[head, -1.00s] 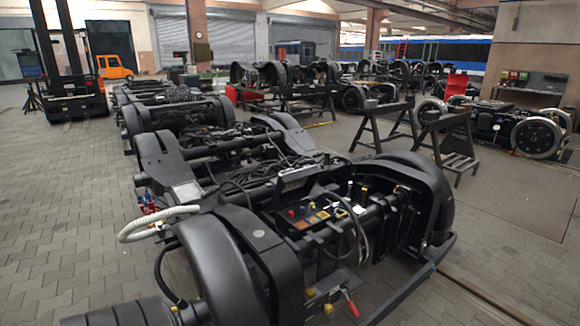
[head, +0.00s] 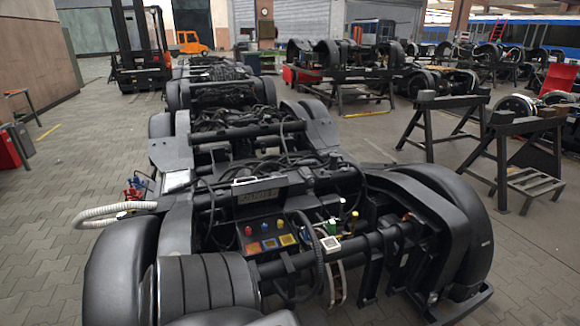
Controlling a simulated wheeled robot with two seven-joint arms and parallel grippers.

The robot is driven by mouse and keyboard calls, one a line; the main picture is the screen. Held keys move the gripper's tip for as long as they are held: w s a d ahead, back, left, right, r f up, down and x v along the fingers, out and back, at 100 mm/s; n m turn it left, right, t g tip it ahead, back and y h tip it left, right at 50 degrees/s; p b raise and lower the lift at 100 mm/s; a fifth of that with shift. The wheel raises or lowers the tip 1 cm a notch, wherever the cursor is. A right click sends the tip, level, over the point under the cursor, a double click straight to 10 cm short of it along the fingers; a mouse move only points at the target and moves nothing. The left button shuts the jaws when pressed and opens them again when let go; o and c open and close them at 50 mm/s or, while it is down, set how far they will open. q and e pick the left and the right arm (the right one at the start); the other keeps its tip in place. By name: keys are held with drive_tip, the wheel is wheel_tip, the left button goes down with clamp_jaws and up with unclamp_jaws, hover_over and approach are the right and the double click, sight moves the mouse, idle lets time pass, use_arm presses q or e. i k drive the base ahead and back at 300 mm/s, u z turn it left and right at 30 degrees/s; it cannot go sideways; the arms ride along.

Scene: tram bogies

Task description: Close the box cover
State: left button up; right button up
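A dark box (head: 267,238) with red and blue knobs and yellow-edged square parts sits in the near end of the closest bogie. A dark panel (head: 258,196) with a pale label stands up behind it. This panel looks like the box's cover, raised, but I cannot tell for sure. Hoses and cables run close around the box and partly hide its right side. Neither of my grippers shows in the head view.
The near bogie's black rounded housings (head: 120,270) and (head: 455,215) flank the box. A white corrugated hose (head: 105,212) sticks out at left. Black trestles (head: 500,150) stand at right. A forklift (head: 138,50) is at the back left. Paved floor (head: 60,200) is free at left.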

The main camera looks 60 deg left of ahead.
sight(263, 197)
drive_tip(key=i, duration=1.05)
drive_tip(key=u, duration=4.05)
